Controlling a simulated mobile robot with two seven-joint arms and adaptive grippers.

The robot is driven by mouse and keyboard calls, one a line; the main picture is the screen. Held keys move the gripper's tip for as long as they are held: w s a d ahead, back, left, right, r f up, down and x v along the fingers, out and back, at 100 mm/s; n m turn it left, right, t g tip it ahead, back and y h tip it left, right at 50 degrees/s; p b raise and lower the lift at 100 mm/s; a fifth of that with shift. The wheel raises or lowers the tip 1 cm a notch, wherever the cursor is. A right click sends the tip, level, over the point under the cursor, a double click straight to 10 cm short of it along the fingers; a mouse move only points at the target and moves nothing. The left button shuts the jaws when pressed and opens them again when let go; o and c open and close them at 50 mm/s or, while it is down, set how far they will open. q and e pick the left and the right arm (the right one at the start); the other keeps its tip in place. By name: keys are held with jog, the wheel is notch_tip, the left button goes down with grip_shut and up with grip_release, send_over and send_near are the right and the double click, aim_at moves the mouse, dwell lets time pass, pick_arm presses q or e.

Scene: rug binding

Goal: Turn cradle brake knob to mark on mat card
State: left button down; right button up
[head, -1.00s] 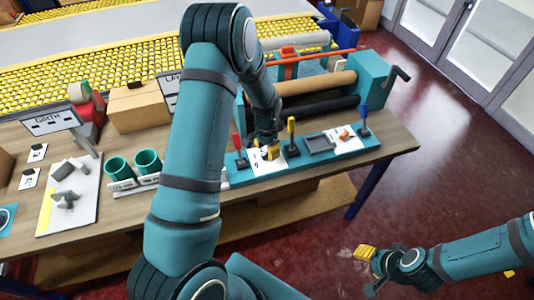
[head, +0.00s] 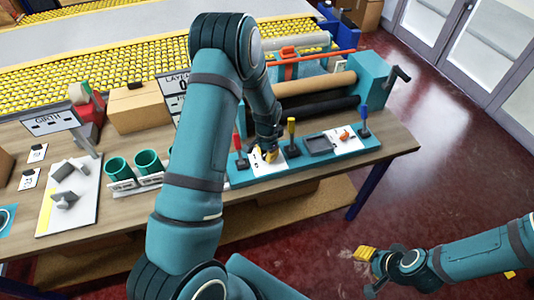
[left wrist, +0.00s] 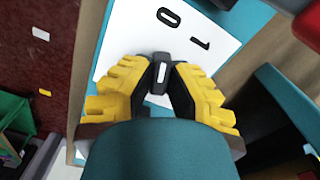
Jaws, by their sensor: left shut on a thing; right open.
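My left gripper (head: 269,156) is over a white card on the teal panel. In the left wrist view, its yellow fingers (left wrist: 160,84) are closed on a small dark knob (left wrist: 161,66) with a white line. The line runs nearly up and down in that picture. The knob stands by the edge of the white card (left wrist: 125,45), which bears the figures 0 and 1. The head view hides most of this knob behind the gripper. My right gripper (head: 372,262) is open and empty, out over the red floor at the lower right.
Red (head: 238,149), yellow (head: 292,136) and blue (head: 363,120) levers stand along the panel. An orange knob (head: 344,135) sits on a second card. Rollers (head: 310,85) lie behind, and teal cups (head: 148,161) stand to the left.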

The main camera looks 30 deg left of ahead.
pick_arm(q)
jog(key=shift+f+m, duration=0.1)
jog(key=shift+m, duration=0.2)
jog(key=m+b, duration=0.1)
jog(key=m, duration=0.2)
jog(key=shift+s+b, duration=0.1)
jog(key=shift+b, duration=0.25)
jog(key=m, duration=0.9)
jog(key=shift+m, duration=0.3)
jog(key=m+p, duration=0.2)
jog(key=m, duration=0.4)
jog(key=shift+m, duration=0.4)
jog(key=c, duration=0.9)
grip_release()
jog(key=shift+c, duration=0.2)
